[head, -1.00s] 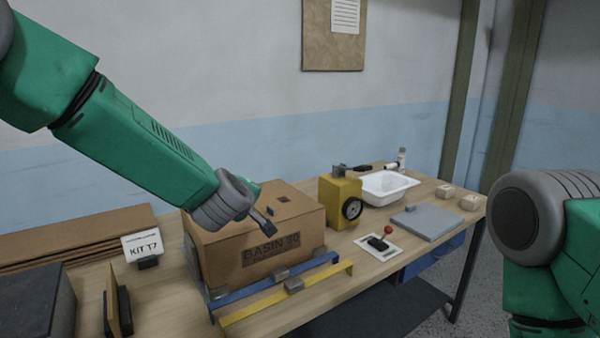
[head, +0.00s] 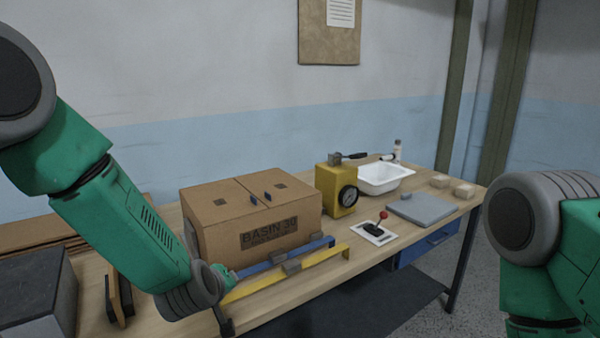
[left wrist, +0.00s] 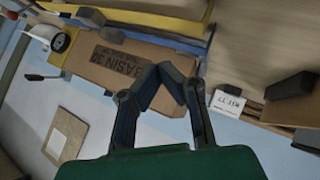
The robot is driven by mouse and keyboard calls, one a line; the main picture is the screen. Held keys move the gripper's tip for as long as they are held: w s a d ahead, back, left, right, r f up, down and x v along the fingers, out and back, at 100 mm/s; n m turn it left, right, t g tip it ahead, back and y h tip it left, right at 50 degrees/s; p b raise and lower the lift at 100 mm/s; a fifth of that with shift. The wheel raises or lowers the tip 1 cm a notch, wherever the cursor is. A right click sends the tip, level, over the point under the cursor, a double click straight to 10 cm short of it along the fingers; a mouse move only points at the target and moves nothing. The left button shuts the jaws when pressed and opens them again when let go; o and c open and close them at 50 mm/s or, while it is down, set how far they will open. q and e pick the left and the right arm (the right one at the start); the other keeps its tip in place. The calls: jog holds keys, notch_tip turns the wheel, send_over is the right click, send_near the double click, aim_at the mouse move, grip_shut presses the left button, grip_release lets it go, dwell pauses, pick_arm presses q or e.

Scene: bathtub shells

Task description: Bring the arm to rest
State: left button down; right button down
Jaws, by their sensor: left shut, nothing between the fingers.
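My left arm comes down from the left in the head view, and its wrist end is low at the table's front, left of the box's front corner. The left gripper (left wrist: 167,80) is shut and empty in the left wrist view, its two dark fingers meeting in front of the box face. Its fingertips are hard to make out in the head view. The cardboard box (head: 262,222), marked BASIN 30, stands shut on the table and also shows in the left wrist view (left wrist: 95,62). My right gripper is out of view; only part of the right arm shows.
Blue and yellow rails (head: 262,285) run along the box's front. A yellow gauge block (head: 330,190), white basin (head: 383,180), grey plate (head: 422,209) and red-knobbed lever (head: 382,217) stand to the right. A dark block (head: 30,285) is at left. The KIT T7 card (left wrist: 228,102) shows near the fingers.

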pick_arm(q)
jog(key=s+a+f+m+g+b, duration=0.25)
jog(key=s+f, duration=0.55)
jog(key=f, duration=0.4)
jog(key=s+a+f+m+g+b, duration=0.2)
jog(key=s+f, duration=0.3)
jog(key=s, duration=0.5)
jog(key=s+a+f+m+g+b, duration=0.1)
jog(key=s+a+f, duration=0.3)
jog(key=s, duration=0.7)
jog(key=s+a+f+m+g+b, duration=0.2)
jog(key=s+f, duration=0.5)
jog(key=s, duration=0.4)
jog(key=shift+a+f+m+g+y+b, duration=0.35)
jog(key=shift+a+m+g, duration=0.1)
jog(key=shift+a+g, duration=0.55)
